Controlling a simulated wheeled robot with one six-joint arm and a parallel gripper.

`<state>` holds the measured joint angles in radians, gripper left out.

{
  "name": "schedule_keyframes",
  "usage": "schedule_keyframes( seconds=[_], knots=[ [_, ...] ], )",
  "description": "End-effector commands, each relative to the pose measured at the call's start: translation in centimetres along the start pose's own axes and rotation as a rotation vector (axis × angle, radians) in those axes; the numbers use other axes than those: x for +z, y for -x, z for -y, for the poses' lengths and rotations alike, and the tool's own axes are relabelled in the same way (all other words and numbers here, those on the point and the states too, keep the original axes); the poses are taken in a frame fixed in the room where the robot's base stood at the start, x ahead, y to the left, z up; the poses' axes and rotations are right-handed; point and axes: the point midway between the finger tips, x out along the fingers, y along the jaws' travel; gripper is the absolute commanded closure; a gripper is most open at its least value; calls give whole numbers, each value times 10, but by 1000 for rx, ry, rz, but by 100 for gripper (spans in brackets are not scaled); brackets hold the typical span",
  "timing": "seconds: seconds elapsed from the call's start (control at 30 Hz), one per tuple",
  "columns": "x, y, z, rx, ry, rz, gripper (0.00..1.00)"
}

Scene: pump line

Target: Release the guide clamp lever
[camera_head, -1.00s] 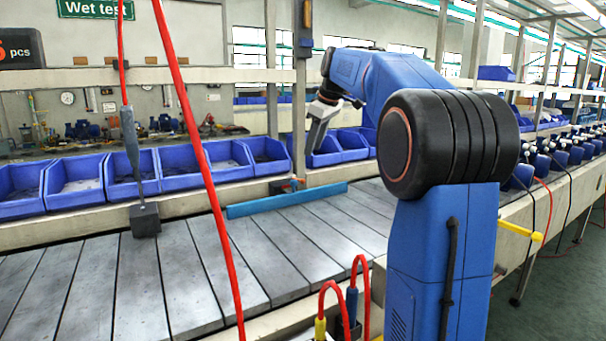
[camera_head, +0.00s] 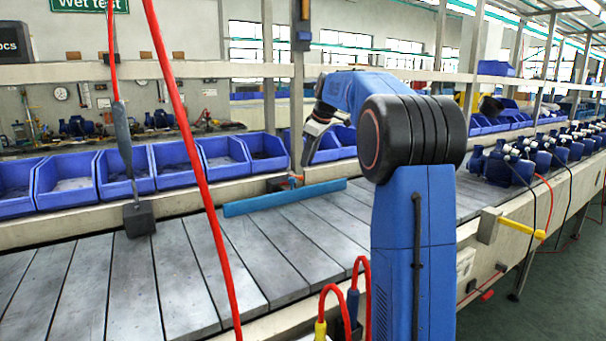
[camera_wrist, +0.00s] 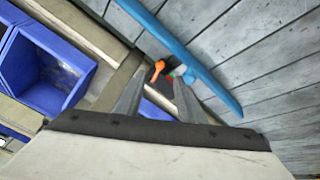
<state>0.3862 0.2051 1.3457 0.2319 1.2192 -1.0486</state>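The guide clamp is a small dark block (camera_head: 279,184) with an orange lever (camera_head: 294,181), at the far edge of the conveyor beside the blue guide rail (camera_head: 250,205). My gripper (camera_head: 307,160) hangs above the clamp, pointing down. In the wrist view my gripper (camera_wrist: 157,85) has its two fingers apart with nothing held between them. The lever appears apart from the fingers.
Blue bins (camera_head: 122,172) line the shelf behind the conveyor (camera_head: 190,255). A post (camera_head: 297,85) rises close behind the clamp. Red hoses (camera_head: 190,130) hang at left, one near a dark hanging block (camera_head: 139,219). A yellow handle (camera_head: 523,227) and blue pumps (camera_head: 510,160) are at right.

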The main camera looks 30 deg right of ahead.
Motion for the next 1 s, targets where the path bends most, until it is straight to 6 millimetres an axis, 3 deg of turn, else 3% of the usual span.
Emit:
schedule_keyframes(
  seconds=[0.2, 0.4, 0.6, 0.9, 1.0],
  knots=[
    [0, -39, 0, -2, 0, 1, 65],
    [0, -65, 0, -2, 0, 1, 65],
    [0, -78, 0, -1, 0, 0, 65],
    [0, -79, 0, 0, 0, 0, 65],
    [0, -79, 0, 0, 0, 0, 89]
  ],
)
